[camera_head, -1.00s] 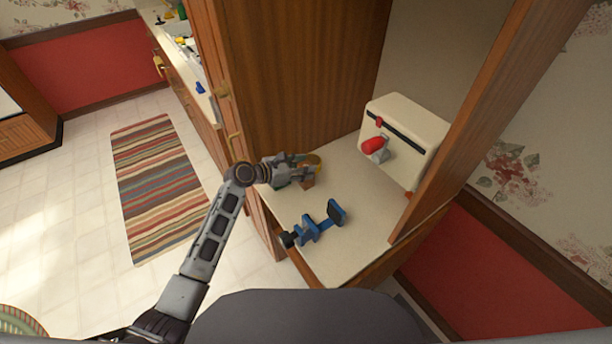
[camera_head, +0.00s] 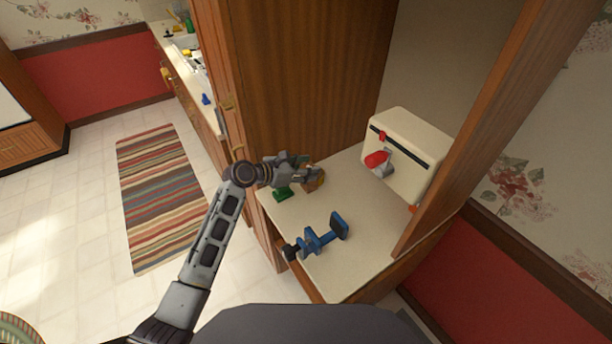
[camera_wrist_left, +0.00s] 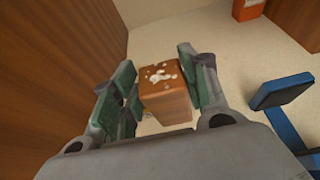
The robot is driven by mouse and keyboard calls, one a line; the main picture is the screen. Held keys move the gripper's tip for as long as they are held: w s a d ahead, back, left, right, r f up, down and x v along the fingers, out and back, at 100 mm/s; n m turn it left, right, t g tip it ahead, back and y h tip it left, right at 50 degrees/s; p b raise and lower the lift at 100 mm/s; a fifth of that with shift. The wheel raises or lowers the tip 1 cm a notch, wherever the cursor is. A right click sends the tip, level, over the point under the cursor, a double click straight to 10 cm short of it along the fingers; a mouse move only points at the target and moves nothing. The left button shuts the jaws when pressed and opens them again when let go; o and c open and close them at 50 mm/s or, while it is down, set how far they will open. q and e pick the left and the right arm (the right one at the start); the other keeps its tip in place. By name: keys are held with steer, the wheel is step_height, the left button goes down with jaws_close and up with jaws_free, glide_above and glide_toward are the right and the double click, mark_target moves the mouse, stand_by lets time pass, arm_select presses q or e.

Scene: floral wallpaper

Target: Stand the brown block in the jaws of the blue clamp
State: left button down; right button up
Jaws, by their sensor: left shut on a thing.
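The brown block (camera_head: 315,181) is between the fingers of my left gripper (camera_head: 304,174) above the back left of the pale shelf top. In the left wrist view the block (camera_wrist_left: 166,98) shows a reddish-brown top with white patches, and the green-lined fingers stand at its two sides. My left gripper is shut on it. The blue clamp (camera_head: 318,241) lies on the shelf nearer to me, its flat plate to the right and its dark knob to the left. The clamp shows partly at the right of the left wrist view (camera_wrist_left: 285,92). My right gripper is not in view.
Wooden cabinet sides (camera_head: 290,80) rise at left and right. A green piece (camera_head: 282,193) shows below my gripper. The shelf around the clamp is clear.

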arm_select(q)
steer(key=shift+r, duration=2.5)
steer(key=shift+r, duration=0.15)
steer(key=shift+w+a+r, duration=0.25)
steer(key=shift+w+r, duration=0.1)
steer(key=shift+a+r, duration=0.15)
steer(key=shift+a, duration=0.05)
